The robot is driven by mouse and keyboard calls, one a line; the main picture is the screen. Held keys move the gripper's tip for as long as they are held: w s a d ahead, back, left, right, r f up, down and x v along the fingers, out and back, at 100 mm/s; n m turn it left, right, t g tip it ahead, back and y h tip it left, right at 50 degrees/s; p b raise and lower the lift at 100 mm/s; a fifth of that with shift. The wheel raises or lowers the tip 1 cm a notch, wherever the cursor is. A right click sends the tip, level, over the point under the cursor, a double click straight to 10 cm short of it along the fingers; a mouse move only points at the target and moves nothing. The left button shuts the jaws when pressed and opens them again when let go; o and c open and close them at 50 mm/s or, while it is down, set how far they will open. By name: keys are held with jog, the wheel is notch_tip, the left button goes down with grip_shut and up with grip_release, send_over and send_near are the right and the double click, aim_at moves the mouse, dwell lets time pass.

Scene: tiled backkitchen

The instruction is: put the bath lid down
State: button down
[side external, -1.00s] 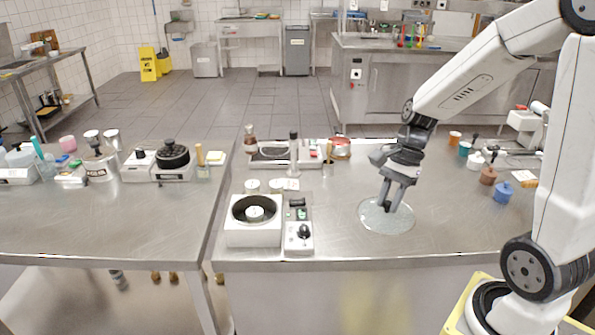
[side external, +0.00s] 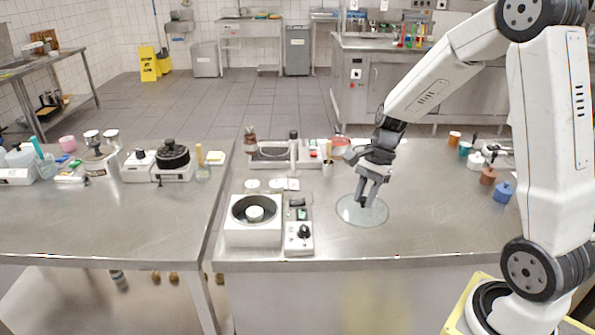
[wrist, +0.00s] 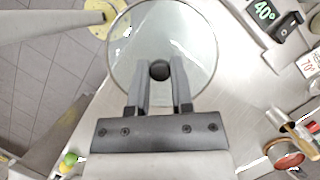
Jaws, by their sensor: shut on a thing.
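The bath lid (side external: 348,211) is a clear round glass disc with a small dark knob at its centre. My gripper (side external: 365,200) is shut on that knob from above. In the wrist view my gripper's fingers (wrist: 160,78) stand either side of the knob, with the glass lid (wrist: 195,35) spread around it. The lid looks about level, to the right of the bath; its height over the table is hard to tell. The bath (side external: 236,236) is a white box with a round open well and a pale round piece in its middle.
The control unit (side external: 299,238), with a display and black knob, stands at the bath's right side, between bath and lid. Behind are a red pot (side external: 340,146), a stand (side external: 293,155) and small jars. Coloured pots, including a blue one (side external: 503,193), stand right. The steel table's front middle is clear.

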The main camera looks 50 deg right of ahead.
jog(key=w+f, duration=0.4)
jog(key=w+d+f, duration=0.1)
jog(key=w+f, duration=0.1)
jog(key=shift+w+d+f, duration=0.1)
jog(key=shift+w+f, duration=0.05)
jog(key=shift+w, duration=0.05)
jog(key=shift+f, duration=0.1)
jog(key=shift+w+f, duration=0.15)
jog(key=shift+w, duration=0.05)
jog(key=shift+d+f, duration=0.1)
jog(key=shift+f, duration=1.45)
jog(key=shift+f, duration=0.1)
jog(key=c, duration=0.5)
grip_release()
jog(key=v, duration=1.2)
